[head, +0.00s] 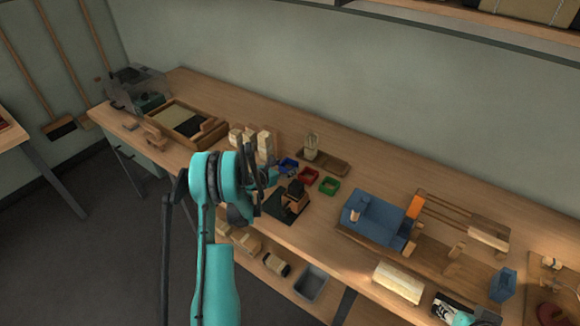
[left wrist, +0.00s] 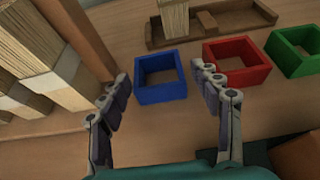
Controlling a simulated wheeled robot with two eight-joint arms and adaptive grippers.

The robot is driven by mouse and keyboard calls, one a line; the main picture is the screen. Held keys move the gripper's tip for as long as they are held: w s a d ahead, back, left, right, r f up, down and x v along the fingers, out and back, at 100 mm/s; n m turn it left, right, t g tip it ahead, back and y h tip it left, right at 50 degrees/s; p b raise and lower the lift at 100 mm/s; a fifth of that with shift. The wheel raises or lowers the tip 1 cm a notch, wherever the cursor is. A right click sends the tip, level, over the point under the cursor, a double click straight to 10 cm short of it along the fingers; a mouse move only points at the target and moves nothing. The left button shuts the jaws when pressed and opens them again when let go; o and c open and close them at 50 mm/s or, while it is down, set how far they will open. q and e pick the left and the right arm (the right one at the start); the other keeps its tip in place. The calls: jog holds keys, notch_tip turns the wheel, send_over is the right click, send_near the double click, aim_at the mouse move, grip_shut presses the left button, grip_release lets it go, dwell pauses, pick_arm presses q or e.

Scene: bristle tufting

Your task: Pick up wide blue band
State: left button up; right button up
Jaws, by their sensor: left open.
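The wide blue band (head: 288,166) is a square open frame lying on the bench, left of a red band (head: 307,175) and a green band (head: 329,186). In the left wrist view the blue band (left wrist: 161,96) is ahead, roughly between the fingertips. My left gripper (head: 268,178) is beside it in the head view, partly hidden by its own arm. In the left wrist view my left gripper (left wrist: 161,78) is open and empty, its fingers apart on either side of the band's near part. A teal and white part at the bottom right appears to be my right gripper (head: 455,308); its jaws are unclear.
Pale bristle bundles (left wrist: 35,75) stand close on the left. A wooden tray (head: 322,160) with an upright bundle lies behind the bands. A dark stand (head: 290,205) is in front. A blue box (head: 375,218) is further right.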

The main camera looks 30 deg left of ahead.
aim_at(292, 162)
pick_arm(q)
jog(key=b+x, duration=0.1)
jog(key=x, duration=0.3)
jog(key=shift+w+a+f, duration=0.1)
jog(key=shift+w, duration=0.1)
jog(key=shift+w+f+b, duration=0.15)
jog(key=shift+w+b, duration=0.25)
jog(key=shift+w, duration=0.1)
jog(key=c, duration=0.6)
